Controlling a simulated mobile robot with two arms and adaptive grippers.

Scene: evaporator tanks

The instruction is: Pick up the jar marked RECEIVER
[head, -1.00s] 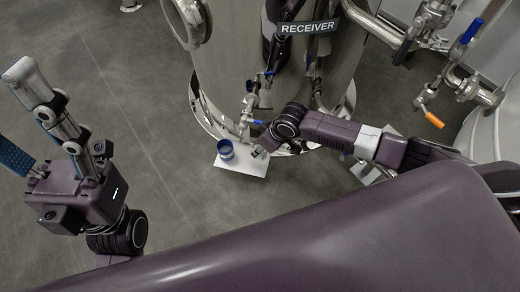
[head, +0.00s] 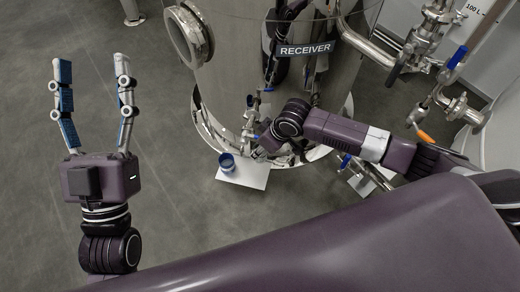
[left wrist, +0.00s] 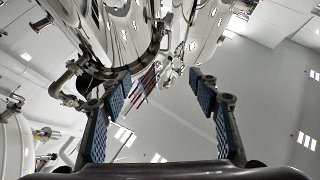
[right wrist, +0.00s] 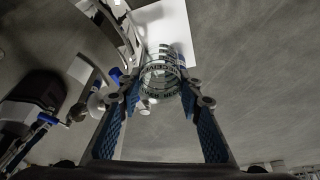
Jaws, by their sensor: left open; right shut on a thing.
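A clear glass jar (right wrist: 160,80) with dark lettering sits between the fingertips of my right gripper (right wrist: 162,92) in the right wrist view. The gripper is shut on it. In the head view my right wrist and the valve hide most of this grip. A blue-topped round vessel (head: 227,162) stands on a white plate (head: 247,178), apart from my right wrist. My left gripper (head: 92,62) is open and empty, fingers pointing up the picture. Its spread fingers also show in the left wrist view (left wrist: 162,80).
A steel tank (head: 235,75) labelled RECEIVER (head: 306,49) stands behind my right arm. A blue-handled valve (head: 253,121) sticks out from it near the right gripper. Pipes and an orange-handled valve (head: 424,135) are at right. The grey floor (head: 165,130) at left is clear.

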